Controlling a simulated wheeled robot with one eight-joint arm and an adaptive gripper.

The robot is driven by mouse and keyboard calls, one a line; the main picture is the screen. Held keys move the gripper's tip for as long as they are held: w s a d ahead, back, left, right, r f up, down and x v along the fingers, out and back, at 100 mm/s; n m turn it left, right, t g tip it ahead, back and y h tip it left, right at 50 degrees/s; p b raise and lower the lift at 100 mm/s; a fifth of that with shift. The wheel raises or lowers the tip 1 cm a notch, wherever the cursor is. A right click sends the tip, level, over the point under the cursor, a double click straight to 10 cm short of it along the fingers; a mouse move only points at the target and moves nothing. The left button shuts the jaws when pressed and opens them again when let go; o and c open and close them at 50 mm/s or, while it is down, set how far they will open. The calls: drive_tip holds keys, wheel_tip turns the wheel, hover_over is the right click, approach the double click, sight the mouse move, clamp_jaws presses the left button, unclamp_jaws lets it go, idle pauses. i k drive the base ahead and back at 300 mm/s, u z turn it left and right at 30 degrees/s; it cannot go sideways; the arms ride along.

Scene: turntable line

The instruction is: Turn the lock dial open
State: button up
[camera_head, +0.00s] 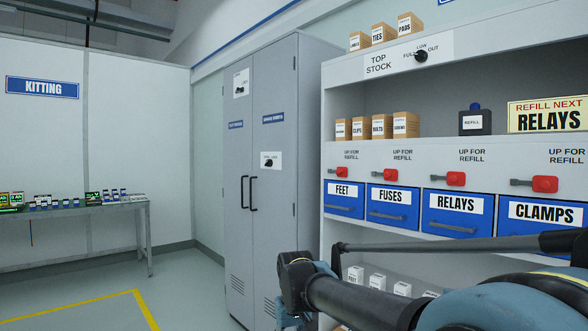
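A tall grey two-door cabinet (274,210) stands left of the shelf unit. A black dial (268,162) sits on a white plate on its right door, above the two dark door handles. A second black dial (241,86) sits on a white plate higher up on the left door. The small lettering on both plates is too small to read, so I cannot tell which is the lock dial or how either is set. My arm crosses the lower right, in front of the shelf unit, and bends down at the bottom edge. My gripper is not in view.
The shelf unit (341,70) at right has a "TOP STOCK" knob (421,56), red levers (455,179) and blue bins (456,213). A bench (80,208) stands at far left under the KITTING sign. Floor left of the cabinet is clear, with yellow lines.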

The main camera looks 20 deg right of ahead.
sight(312, 50)
drive_tip(key=z, duration=0.1)
drive_tip(key=k, duration=0.45)
drive_tip(key=u, duration=0.8)
drive_tip(key=i, duration=1.05)
drive_tip(key=u, duration=0.05)
